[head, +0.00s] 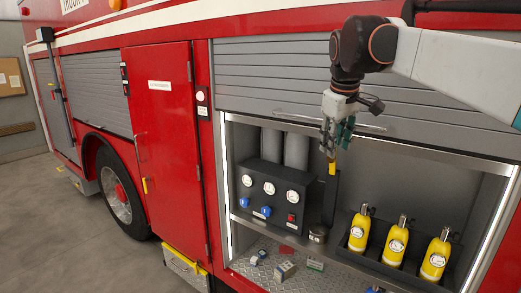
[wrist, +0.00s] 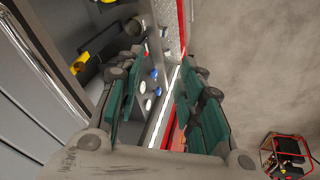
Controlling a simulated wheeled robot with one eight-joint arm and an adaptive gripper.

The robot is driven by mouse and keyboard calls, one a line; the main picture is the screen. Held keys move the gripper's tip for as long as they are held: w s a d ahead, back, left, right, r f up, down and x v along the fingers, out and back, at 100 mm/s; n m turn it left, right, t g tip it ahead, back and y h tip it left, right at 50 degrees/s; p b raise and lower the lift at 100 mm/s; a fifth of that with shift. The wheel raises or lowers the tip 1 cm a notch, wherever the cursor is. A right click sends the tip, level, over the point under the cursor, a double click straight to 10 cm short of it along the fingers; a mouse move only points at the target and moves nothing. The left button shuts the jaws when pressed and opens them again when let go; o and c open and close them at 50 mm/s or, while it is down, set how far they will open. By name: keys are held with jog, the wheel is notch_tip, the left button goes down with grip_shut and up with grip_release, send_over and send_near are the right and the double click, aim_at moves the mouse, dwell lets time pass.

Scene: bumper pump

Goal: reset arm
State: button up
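My gripper (head: 338,138) hangs from my arm at the upper right, in front of the open compartment of the red fire truck (head: 170,130). In the wrist view my gripper (wrist: 158,95) shows two green-padded fingers with a clear gap and nothing between them. A yellow-tipped black upright part (head: 332,167) appears just below the fingertips in the head view. I cannot tell how far behind them it is. A yellow part also shows at the left of the wrist view (wrist: 79,67), apart from the fingers.
The compartment holds a panel with gauges and blue knobs (head: 268,205) and three yellow bottles (head: 396,245) in a black holder. Small boxes (head: 285,271) lie on the lower shelf. A partly raised shutter (head: 270,75) is above. A red-framed machine (wrist: 285,153) stands on open floor.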

jog(key=s+f+m+t+b, duration=0.1)
jog(key=s+f+m+b, duration=0.1)
jog(key=s+f+b, duration=0.4)
jog(key=s+f+m+t+b, duration=0.1)
jog(key=s+f+b, duration=0.6)
jog(key=s+f, duration=0.7)
jog(key=s+f+m+t+b, duration=0.1)
jog(key=s+f+m+b, duration=0.2)
jog(key=f, duration=2.1)
jog(key=s+b, duration=0.3)
jog(key=s, duration=0.5)
jog(key=shift+d+y+b, duration=0.15)
jog(key=shift+y+b, duration=0.15)
jog(key=shift+b, duration=0.1)
